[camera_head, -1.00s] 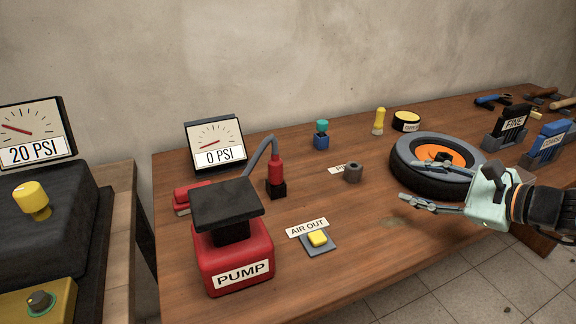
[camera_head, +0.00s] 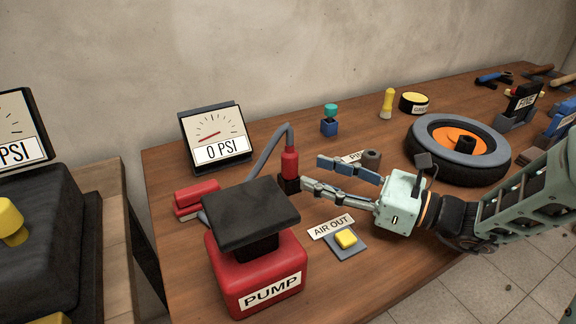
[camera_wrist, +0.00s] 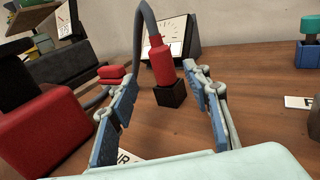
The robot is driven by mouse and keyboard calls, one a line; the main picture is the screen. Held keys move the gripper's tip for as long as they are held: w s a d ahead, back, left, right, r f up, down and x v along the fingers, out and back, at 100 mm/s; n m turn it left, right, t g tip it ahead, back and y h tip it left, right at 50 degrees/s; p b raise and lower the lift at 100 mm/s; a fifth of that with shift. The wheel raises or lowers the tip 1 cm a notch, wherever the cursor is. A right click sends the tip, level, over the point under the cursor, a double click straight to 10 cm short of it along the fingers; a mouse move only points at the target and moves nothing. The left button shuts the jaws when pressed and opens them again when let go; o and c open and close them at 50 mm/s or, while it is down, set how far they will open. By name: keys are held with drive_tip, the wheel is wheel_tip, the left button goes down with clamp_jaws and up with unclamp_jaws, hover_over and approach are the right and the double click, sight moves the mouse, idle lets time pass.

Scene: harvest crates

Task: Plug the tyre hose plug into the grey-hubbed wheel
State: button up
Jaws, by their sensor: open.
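The hose plug (camera_head: 289,163) is red and stands upright on a small black block (camera_head: 290,185), with a grey hose (camera_head: 268,160) curving from its top. My gripper (camera_head: 312,175) is open, with its fingertips pointing at the plug. In the wrist view the plug (camera_wrist: 161,62) stands ahead, between the two blue-padded fingers (camera_wrist: 160,95) and just beyond their tips; I cannot tell if anything touches.
The red pump (camera_head: 258,275) stands left of my gripper, with a 0 PSI gauge (camera_head: 217,138) behind it. A yellow air-out button (camera_head: 345,238) sits below the gripper. A grey cylinder (camera_head: 371,159) stands just beyond the fingers. A blue block with a teal cap (camera_head: 329,121) is further back.

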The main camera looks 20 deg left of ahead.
sight(297, 166)
drive_tip(key=a, duration=0.2)
drive_tip(key=a+b, duration=0.1)
drive_tip(key=a, duration=0.2)
drive_tip(key=w+a+b, duration=0.1)
drive_tip(key=a, duration=0.1)
drive_tip(key=shift+a+f, duration=0.15)
drive_tip(key=shift+a, duration=0.2)
drive_tip(key=shift+c, duration=0.2)
clamp_jaws()
